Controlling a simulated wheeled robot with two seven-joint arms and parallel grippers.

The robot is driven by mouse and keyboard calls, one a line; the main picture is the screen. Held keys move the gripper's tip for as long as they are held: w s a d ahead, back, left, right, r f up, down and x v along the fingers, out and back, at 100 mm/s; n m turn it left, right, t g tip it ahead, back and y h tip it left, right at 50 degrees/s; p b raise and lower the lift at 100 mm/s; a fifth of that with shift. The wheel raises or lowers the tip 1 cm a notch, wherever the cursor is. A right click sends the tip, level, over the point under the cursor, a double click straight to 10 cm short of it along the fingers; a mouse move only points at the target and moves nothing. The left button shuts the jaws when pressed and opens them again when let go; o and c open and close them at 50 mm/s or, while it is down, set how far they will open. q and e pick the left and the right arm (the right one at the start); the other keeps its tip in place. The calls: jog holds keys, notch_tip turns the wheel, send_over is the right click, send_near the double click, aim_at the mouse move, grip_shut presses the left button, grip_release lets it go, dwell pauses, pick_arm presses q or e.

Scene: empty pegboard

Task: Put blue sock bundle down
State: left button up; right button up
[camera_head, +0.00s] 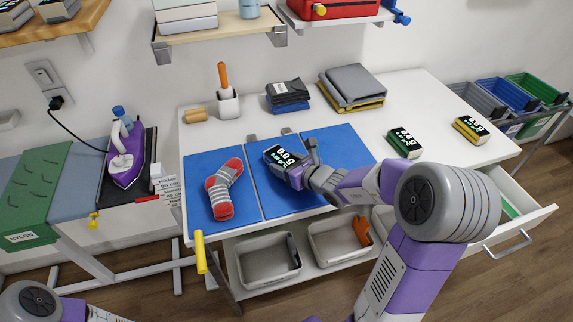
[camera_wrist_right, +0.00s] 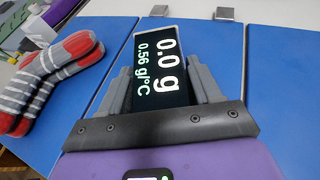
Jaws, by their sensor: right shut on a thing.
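My right gripper (camera_head: 292,168) is shut on a dark, box-shaped block (camera_head: 278,155) with a lit display reading 0.0 g. In the right wrist view, the gripper's grey fingers (camera_wrist_right: 163,92) stand on either side of the block (camera_wrist_right: 158,75). The block is over the middle blue panel (camera_head: 262,195) of the table; I cannot tell whether it touches the panel. No sock shape shows on it. A red and grey striped sock (camera_head: 223,190) lies on the left blue panel, apart from the gripper. It also shows in the wrist view (camera_wrist_right: 50,80). My left gripper is out of view.
Similar display blocks, green (camera_head: 404,143) and yellow (camera_head: 470,128), stand on the right of the white table (camera_head: 440,95). An open drawer (camera_head: 510,215) juts out front right.

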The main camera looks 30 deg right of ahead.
jog(key=shift+f, duration=0.15)
jog(key=o, duration=1.1)
